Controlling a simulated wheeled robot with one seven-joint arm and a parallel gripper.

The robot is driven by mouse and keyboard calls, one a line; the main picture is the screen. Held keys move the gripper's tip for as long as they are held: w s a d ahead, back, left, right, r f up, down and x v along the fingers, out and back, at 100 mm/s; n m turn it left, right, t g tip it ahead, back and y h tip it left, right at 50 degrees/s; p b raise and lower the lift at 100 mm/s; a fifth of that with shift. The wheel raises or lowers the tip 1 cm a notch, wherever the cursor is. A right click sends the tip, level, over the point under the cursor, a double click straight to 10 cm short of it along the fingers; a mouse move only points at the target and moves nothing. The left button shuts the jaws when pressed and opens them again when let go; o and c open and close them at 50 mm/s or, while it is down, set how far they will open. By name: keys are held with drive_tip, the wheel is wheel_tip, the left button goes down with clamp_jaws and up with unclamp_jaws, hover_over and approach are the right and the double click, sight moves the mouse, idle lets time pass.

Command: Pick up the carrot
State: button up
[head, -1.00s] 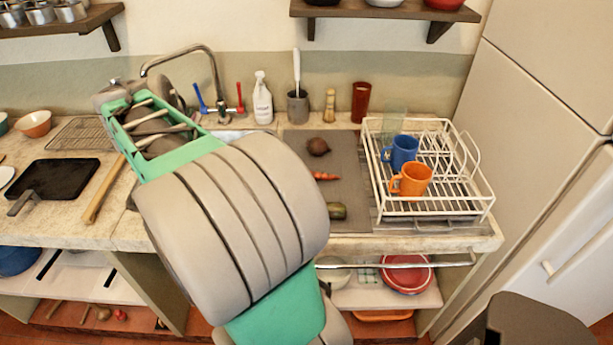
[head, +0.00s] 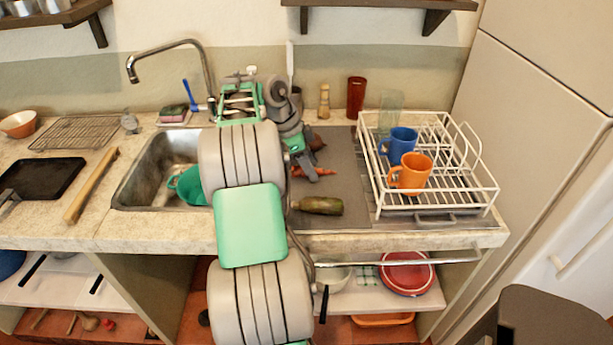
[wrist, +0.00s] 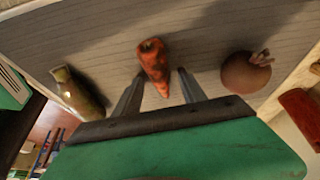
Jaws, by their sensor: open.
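The carrot (head: 327,171) is orange and lies on the grey mat (head: 350,205) on the counter, between the sink and the dish rack. In the wrist view the carrot (wrist: 153,66) is ahead of my gripper (wrist: 160,84), with its narrow end pointing back between the two fingers. My gripper (head: 312,176) is open and empty. In the head view its tip is at the carrot's left part and hides some of it. I cannot tell whether a finger touches the carrot.
A dark green bottle-like item (head: 318,205) lies nearer the counter edge. A round brown vegetable (wrist: 246,72) lies behind the carrot. The white dish rack (head: 443,205) with a blue mug (head: 401,142) and an orange mug (head: 412,172) stands to the right. The sink (head: 150,175) is left.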

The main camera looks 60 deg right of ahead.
drive_tip(key=shift+r, duration=0.1)
drive_tip(key=shift+c, duration=0.2)
clamp_jaws()
